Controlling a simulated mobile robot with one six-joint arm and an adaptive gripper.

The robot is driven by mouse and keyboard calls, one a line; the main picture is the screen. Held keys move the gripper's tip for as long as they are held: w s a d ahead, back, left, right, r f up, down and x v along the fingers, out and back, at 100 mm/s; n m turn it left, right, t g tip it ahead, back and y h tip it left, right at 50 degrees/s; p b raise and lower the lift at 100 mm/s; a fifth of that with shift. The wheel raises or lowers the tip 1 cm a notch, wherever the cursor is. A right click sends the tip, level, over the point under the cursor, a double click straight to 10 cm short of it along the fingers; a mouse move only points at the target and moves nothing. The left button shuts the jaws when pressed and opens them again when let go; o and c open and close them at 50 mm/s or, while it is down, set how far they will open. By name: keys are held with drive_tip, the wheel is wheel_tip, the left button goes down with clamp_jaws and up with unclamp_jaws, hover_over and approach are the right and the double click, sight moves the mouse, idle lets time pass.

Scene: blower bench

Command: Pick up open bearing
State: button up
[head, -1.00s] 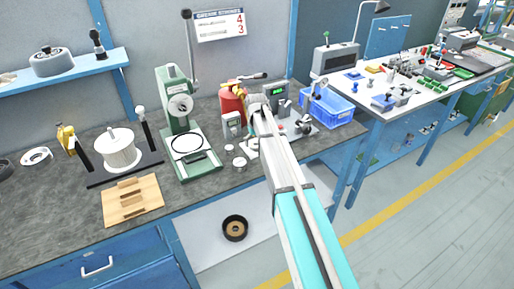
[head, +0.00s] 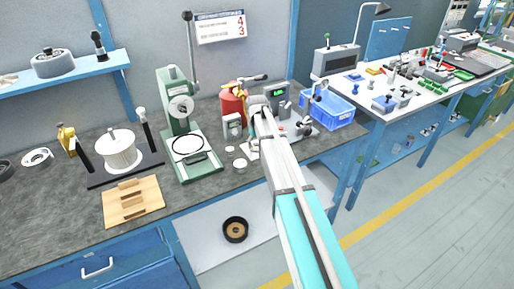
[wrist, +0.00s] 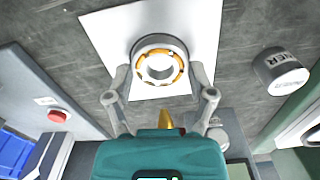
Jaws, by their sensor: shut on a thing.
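The open bearing (wrist: 160,44) shows in the wrist view as a steel ring with an orange cage and an open centre. It is over a white sheet (wrist: 204,22) on the dark bench top. My gripper (wrist: 161,80) is shut on the bearing, with one finger at its left side and one at its right. I cannot tell whether the bearing is touching the sheet or just above it. In the head view my arm covers the bearing and most of the gripper.
A labelled round tin (wrist: 282,74) stands right of the bearing in the wrist view. A grey device with a red button (wrist: 57,115) is at the left. In the head view, a green press (head: 180,110) stands left of my arm and a blue crate (head: 331,110) right of it.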

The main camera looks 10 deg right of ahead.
drive_tip(key=shift+r, duration=0.15)
drive_tip(key=shift+r+p, duration=3.85)
drive_tip(key=shift+p, duration=0.2)
drive_tip(key=shift+c, duration=0.4)
